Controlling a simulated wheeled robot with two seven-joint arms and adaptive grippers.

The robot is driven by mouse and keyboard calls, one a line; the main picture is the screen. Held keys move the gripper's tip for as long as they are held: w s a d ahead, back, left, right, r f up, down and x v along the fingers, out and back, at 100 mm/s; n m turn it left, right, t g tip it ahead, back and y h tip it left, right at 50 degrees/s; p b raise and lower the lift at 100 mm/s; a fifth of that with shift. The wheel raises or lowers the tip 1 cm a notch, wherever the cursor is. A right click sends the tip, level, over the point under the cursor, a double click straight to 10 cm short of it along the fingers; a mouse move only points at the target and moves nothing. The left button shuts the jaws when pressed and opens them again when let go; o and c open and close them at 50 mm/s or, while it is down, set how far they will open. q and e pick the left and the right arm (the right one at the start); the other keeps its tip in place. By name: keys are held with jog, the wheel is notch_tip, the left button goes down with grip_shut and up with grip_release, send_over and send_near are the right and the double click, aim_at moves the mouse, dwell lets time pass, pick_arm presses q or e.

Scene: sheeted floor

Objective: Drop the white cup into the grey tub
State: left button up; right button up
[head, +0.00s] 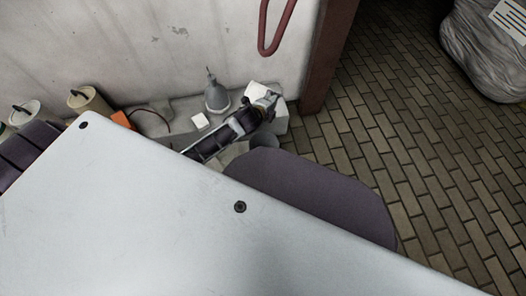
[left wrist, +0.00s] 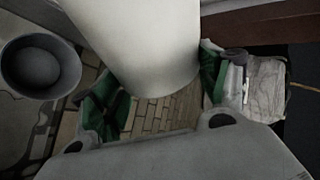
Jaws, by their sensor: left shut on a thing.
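My left gripper (head: 266,104) reaches out from the left near the wall, with its green-padded fingers (left wrist: 160,95) on either side of the white cup. The white cup (left wrist: 135,40) fills the top middle of the left wrist view, held between the fingers. In the head view the cup (head: 281,121) shows as a white shape partly hidden behind the gripper. The grey tub (left wrist: 42,66) is round, open-topped and looks empty, left of the cup and apart from it. In the head view the tub (head: 263,139) shows just below the gripper, partly covered. My right gripper is not in view.
A grey spouted can (head: 216,97), a small white block (head: 200,121), an orange block (head: 122,119) and two cream canisters (head: 90,101) stand along the wall. A red-brown post (head: 327,55) is right of the gripper. A wrapped bag (head: 487,50) lies at upper right; the brick floor between is clear.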

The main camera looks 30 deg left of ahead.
pick_arm(q)
jog(key=s+a+f+m+h, duration=0.1)
jog(key=s+f+m+h, duration=0.2)
jog(key=f, duration=1.7)
jog(key=shift+s+g, duration=0.3)
jog(key=shift+s, duration=0.4)
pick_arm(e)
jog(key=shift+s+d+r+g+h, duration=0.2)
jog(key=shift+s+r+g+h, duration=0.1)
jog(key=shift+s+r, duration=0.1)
pick_arm(q)
jog(key=shift+f, duration=0.1)
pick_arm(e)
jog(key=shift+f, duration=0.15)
pick_arm(q)
jog(key=shift+f+b, duration=2.8)
jog(key=shift+f, duration=0.05)
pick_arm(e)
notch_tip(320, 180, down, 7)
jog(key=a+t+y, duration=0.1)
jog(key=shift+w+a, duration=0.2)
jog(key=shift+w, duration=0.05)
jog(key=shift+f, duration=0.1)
